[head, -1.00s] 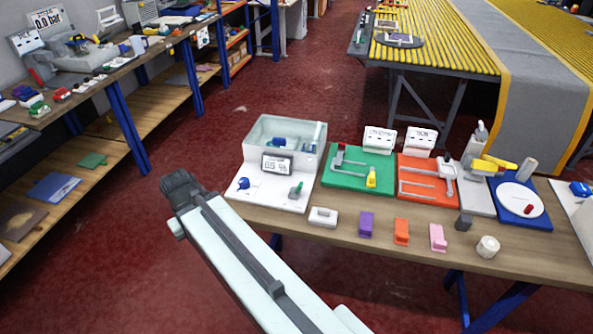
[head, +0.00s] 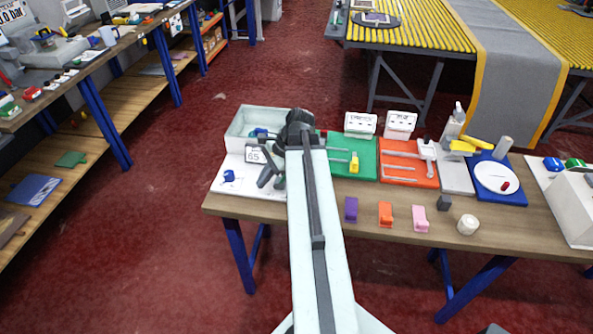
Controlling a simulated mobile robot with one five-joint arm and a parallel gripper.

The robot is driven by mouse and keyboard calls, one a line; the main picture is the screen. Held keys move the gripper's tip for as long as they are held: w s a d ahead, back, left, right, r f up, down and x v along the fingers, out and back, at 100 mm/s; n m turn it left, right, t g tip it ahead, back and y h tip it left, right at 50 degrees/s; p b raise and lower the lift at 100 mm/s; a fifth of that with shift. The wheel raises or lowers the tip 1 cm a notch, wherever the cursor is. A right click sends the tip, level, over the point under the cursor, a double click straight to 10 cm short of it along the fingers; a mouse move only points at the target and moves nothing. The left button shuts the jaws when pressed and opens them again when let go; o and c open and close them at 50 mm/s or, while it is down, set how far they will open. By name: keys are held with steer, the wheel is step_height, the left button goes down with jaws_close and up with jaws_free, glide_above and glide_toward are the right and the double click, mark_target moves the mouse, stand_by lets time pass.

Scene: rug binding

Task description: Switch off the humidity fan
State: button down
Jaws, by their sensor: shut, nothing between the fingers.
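No fan is plainly recognizable, and I cannot tell which device is the humidity fan. A white unit (head: 238,208) stands at the left end of the near bench, with a pale open tank (head: 243,122), a small display (head: 253,155) and a blue knob (head: 229,176). My arm partly covers the display and hides the unit's right side, including the green lever seen there earlier. My dark gripper (head: 266,167) is over this unit's right part, shut and empty. I cannot tell whether it touches anything.
On the near bench (head: 335,228) are a green board (head: 366,170), an orange board (head: 405,176) and a blue board (head: 512,195). Purple (head: 351,209), orange (head: 386,213) and pink (head: 420,217) blocks line the front. Red floor is open at left.

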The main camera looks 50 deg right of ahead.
mark_target(283, 179)
steer(key=s+d+r+m+t+p, duration=0.1)
steer(key=s+d+r+m+t, duration=0.2)
steer(key=s+d+m, duration=0.5)
steer(key=s+d, duration=0.5)
steer(key=d, duration=0.2)
steer(key=shift+d+r+h, duration=0.3)
steer(key=shift+h, duration=0.1)
steer(key=b+x, duration=0.8)
steer(key=x, duration=0.2)
steer(key=shift+s+d, duration=0.1)
steer(key=shift+d, duration=0.05)
steer(key=w, duration=0.1)
steer(key=w+a+r+p, duration=0.1)
steer(key=w, duration=0.1)
steer(key=shift+a+r+p, duration=0.35)
steer(key=shift+a+p, duration=0.05)
steer(key=shift+w+a+r, duration=0.1)
steer(key=shift+w+a, duration=0.1)
steer(key=shift+w, duration=0.15)
steer(key=shift+d, duration=0.1)
